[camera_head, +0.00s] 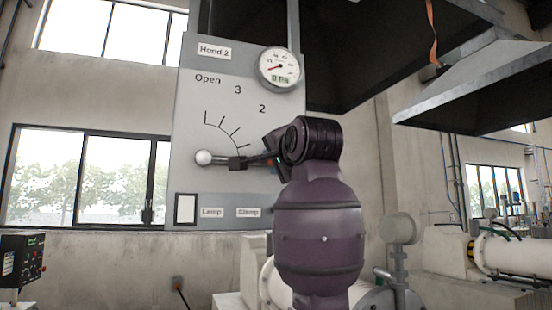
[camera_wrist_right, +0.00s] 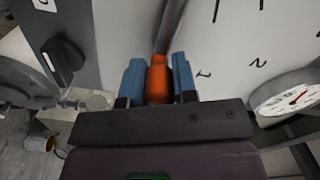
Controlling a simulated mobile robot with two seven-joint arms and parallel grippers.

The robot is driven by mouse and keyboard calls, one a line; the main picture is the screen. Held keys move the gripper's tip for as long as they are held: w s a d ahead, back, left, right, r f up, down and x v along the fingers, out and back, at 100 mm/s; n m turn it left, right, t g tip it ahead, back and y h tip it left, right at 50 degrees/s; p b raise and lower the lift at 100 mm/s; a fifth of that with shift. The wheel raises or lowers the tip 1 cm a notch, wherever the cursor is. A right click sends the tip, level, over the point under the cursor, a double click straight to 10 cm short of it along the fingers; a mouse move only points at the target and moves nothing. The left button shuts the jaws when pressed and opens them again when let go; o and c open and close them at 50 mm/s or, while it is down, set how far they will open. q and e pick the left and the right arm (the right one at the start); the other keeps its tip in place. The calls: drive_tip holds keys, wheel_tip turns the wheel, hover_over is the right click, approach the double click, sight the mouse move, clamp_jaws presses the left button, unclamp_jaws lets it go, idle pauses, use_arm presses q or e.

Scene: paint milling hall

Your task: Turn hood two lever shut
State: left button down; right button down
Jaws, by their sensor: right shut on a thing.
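The hood two lever (camera_head: 257,159) is on the grey panel (camera_head: 188,100) marked "Hood 2". It runs right from a pale round knob (camera_head: 204,158), roughly level, with a dark block along it. The scale has "Open" at the top, then 3 and 2 going clockwise; any mark at the lever's tip is hidden by my arm. My right gripper (camera_head: 272,158) is at the lever's right end. In the right wrist view its blue fingers (camera_wrist_right: 158,80) are shut on the orange grip (camera_wrist_right: 158,84) of the lever. My left gripper is not in view.
A round gauge (camera_head: 280,68) sits at the panel's upper right, above my right arm. Dark hoods (camera_head: 480,85) hang at the upper right. White machinery (camera_head: 440,255) stands behind on the right.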

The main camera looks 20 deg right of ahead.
drive_tip(key=shift+w+a+f, duration=0.1)
drive_tip(key=shift+w+f, duration=0.1)
drive_tip(key=shift+f, duration=0.2)
drive_tip(key=c, duration=1)
unclamp_jaws()
drive_tip(key=shift+c, duration=0.2)
drive_tip(key=shift+o, duration=0.7)
drive_tip(key=shift+w+a, duration=0.1)
drive_tip(key=shift+w, duration=0.15)
drive_tip(key=shift+r, duration=0.1)
drive_tip(key=shift+s+r, duration=0.1)
drive_tip(key=shift+s, duration=0.05)
drive_tip(key=shift+s, duration=0.1)
drive_tip(key=s+b, duration=0.1)
drive_tip(key=s, duration=0.9)
drive_tip(key=shift+s+d, duration=0.3)
